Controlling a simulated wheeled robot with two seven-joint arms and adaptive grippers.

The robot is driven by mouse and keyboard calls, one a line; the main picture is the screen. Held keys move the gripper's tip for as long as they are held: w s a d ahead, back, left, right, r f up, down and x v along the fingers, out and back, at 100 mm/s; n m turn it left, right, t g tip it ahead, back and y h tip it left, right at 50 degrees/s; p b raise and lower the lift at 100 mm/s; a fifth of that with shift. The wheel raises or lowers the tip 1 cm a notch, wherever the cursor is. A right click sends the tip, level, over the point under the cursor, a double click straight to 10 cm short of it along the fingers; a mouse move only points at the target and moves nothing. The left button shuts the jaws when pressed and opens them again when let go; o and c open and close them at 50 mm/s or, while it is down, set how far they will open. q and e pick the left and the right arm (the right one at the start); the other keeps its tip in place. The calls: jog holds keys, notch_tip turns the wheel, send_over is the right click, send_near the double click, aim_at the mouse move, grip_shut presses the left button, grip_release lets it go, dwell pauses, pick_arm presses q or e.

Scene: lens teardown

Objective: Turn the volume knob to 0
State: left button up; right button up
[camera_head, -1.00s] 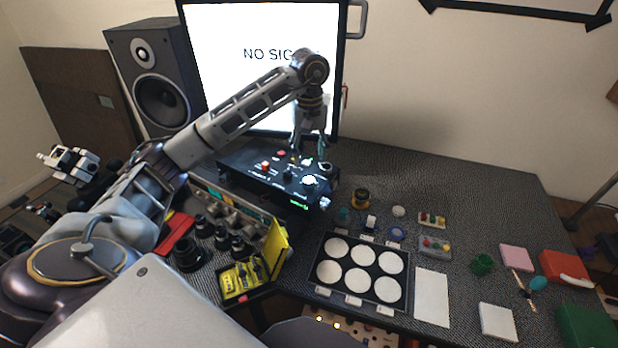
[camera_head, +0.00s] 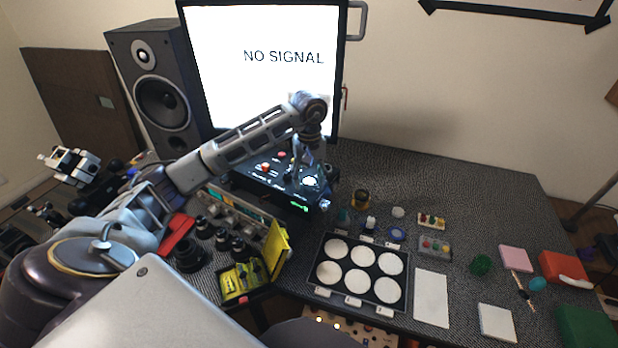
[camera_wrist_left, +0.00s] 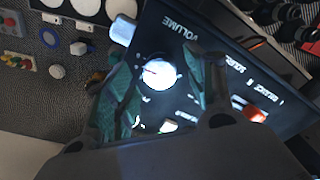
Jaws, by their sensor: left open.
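The volume knob (camera_wrist_left: 159,75) is a bright white round knob with a red pointer mark, beneath the VOLUME label on a black control box. In the head view the knob (camera_head: 310,181) glows at the box's right side. The black control box (camera_head: 262,186) stands in front of the monitor. My left gripper (camera_head: 306,170) is over the knob, pointing down. In the left wrist view its fingers (camera_wrist_left: 165,88) are open, one on each side of the knob. I cannot tell whether they touch it. My right gripper does not show.
A monitor (camera_head: 262,95) reading NO SIGNAL stands behind the box, with a speaker (camera_head: 158,80) at its left. A yellow case (camera_head: 240,281) and dark lenses (camera_head: 203,227) lie in front. A tray of white discs (camera_head: 322,300) lies to the right.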

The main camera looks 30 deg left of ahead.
pick_arm(q)
jog(key=shift+f, duration=0.25)
jog(key=c, duration=1)
jog(key=shift+c, duration=0.2)
